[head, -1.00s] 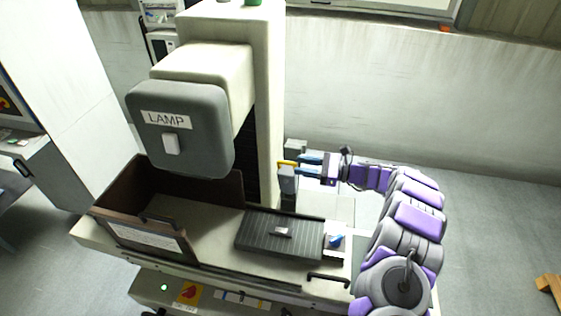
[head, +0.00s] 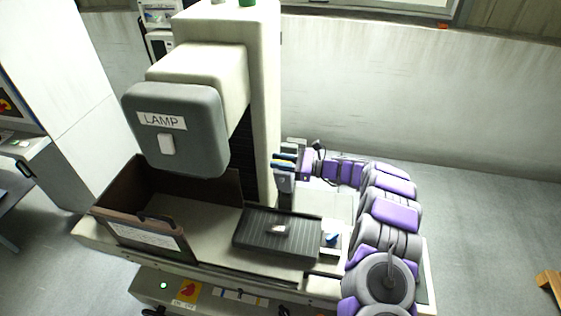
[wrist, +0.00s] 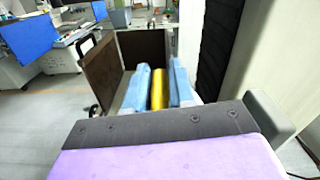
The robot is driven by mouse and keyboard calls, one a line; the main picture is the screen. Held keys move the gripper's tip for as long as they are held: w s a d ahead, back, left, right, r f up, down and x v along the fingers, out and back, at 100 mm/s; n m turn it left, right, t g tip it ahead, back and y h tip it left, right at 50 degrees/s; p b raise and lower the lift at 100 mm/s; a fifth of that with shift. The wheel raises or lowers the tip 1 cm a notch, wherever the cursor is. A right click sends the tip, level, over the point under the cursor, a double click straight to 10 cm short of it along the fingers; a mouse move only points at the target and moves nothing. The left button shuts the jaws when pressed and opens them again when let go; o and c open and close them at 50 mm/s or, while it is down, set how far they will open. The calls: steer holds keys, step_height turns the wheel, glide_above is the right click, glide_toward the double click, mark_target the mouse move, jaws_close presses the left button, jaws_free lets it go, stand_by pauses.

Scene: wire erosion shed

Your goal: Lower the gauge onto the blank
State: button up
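My gripper (head: 284,160) has two blue fingers, one on each side of a yellow bar (wrist: 158,90). The bar sits on top of a small grey block on a post (head: 285,183), which looks like the gauge. From these views I cannot tell whether the fingers press on the bar or stand just clear of it. A small pale piece, likely the blank (head: 280,229), lies on the dark ribbed plate (head: 255,238), below and in front of the grey block.
The grey lamp head (head: 180,135) overhangs the bed at left. A brown open-topped guard (head: 140,235) stands below it. The machine column (head: 265,110) is close behind my gripper. A small blue knob (head: 332,238) sits right of the plate.

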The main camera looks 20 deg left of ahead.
steer(key=shift+a, duration=0.25)
jaws_close()
steer(key=shift+s+f, duration=0.1)
steer(key=shift+f, duration=0.05)
